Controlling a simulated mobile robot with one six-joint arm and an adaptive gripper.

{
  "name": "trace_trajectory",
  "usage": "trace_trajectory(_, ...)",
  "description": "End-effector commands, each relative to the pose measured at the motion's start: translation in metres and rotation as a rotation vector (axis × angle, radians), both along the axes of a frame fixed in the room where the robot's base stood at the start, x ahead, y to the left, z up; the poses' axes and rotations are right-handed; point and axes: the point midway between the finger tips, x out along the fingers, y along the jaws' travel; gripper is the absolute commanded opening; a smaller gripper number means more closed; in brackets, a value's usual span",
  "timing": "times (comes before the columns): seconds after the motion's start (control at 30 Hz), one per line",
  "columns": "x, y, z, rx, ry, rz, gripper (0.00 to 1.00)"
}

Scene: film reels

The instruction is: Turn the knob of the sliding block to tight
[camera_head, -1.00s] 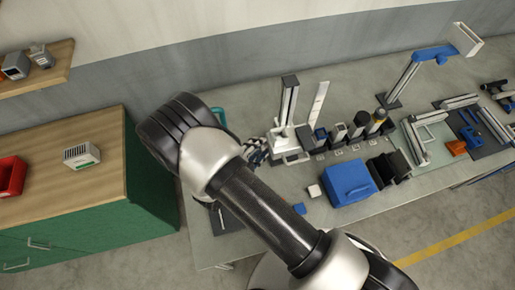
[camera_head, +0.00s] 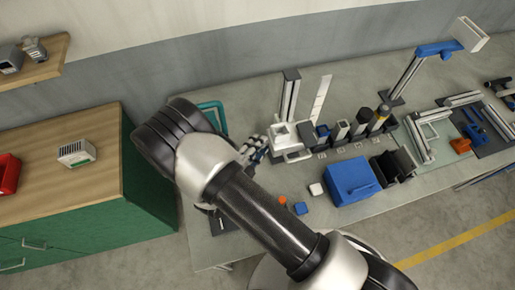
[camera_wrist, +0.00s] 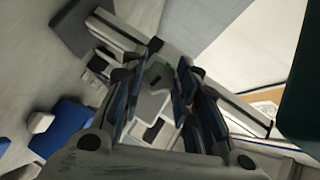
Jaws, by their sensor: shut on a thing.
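The sliding block (camera_head: 287,139) is a pale block low on an upright metal rail (camera_head: 290,95) on the workbench. In the wrist view the rail (camera_wrist: 115,32) runs slantwise behind the fingers. My gripper (camera_head: 257,150) is at the block's left side, partly hidden by my arm. In the wrist view my gripper (camera_wrist: 160,82) has its dark fingers on both sides of a grey knob (camera_wrist: 157,74) with dark marks, and is shut on it. The fingers cover the knob's sides, and its exact turn is hard to read.
A blue box (camera_head: 350,182) and dark bins (camera_head: 390,167) stand on the bench to the right. Several cylinders and small blocks stand in a row behind them. A teal frame (camera_head: 213,108) is behind my arm. A green cabinet (camera_head: 150,185) stands at the left.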

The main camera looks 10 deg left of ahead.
Motion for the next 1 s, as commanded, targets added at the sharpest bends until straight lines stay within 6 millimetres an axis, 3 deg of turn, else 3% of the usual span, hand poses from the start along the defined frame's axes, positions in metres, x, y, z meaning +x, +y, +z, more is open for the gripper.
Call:
trace_trajectory(0.03,-0.0007,0.0000,-0.0073,0.015,-0.038,0.002,0.05)
trace_trajectory(0.6,-0.0005,-0.0002,-0.0139,0.252,-0.523,0.000,0.05)
trace_trajectory(1.0,0.0005,0.0001,-0.0161,0.358,-0.739,-0.001,0.05)
